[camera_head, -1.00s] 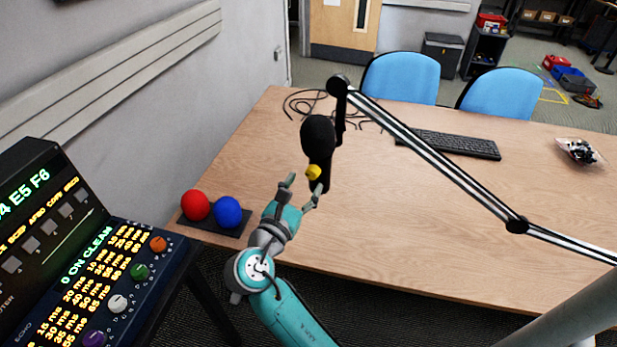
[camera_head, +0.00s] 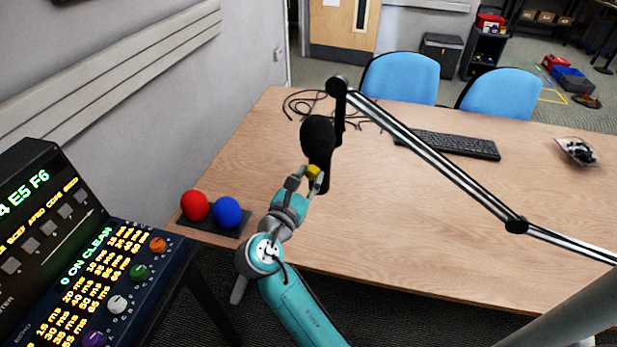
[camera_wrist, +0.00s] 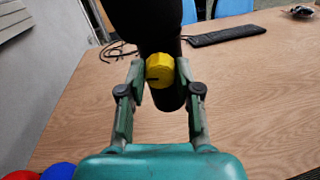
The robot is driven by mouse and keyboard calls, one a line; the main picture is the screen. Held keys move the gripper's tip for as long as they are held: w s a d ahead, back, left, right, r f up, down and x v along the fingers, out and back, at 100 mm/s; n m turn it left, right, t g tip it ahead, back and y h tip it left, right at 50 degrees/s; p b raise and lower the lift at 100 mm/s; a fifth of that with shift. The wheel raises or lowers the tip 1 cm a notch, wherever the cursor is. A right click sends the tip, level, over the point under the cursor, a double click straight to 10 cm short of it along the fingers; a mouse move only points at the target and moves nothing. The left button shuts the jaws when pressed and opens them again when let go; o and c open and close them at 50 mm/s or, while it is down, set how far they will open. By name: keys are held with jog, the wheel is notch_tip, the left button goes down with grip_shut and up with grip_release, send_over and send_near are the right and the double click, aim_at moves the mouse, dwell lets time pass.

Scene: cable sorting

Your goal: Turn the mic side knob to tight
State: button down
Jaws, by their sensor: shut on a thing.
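The black microphone (camera_head: 318,138) hangs from the end of a boom arm (camera_head: 430,150) above the table. Its yellow side knob (camera_head: 314,170) faces my gripper (camera_head: 306,178). In the wrist view the yellow knob (camera_wrist: 160,70) sits between the two fingertips of my gripper (camera_wrist: 160,76), with the dark microphone body (camera_wrist: 150,25) behind and above it. A dark mark shows on the knob's lower left. The fingers are shut on the knob, one on each side.
A red ball (camera_head: 195,205) and a blue ball (camera_head: 228,212) sit on a dark base at the table's left edge. A keyboard (camera_head: 450,144) and loose cables (camera_head: 305,103) lie farther back. An equipment rack (camera_head: 90,270) stands at lower left. The middle of the table (camera_head: 400,220) is clear.

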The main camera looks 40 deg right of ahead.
jog(key=shift+m, duration=0.3)
jog(key=m, duration=0.8)
jog(key=shift+s, duration=0.1)
jog(key=m, duration=0.4)
jog(key=shift+f, duration=0.15)
jog(key=shift+m, duration=1.8)
jog(key=c, duration=0.8)
grip_release()
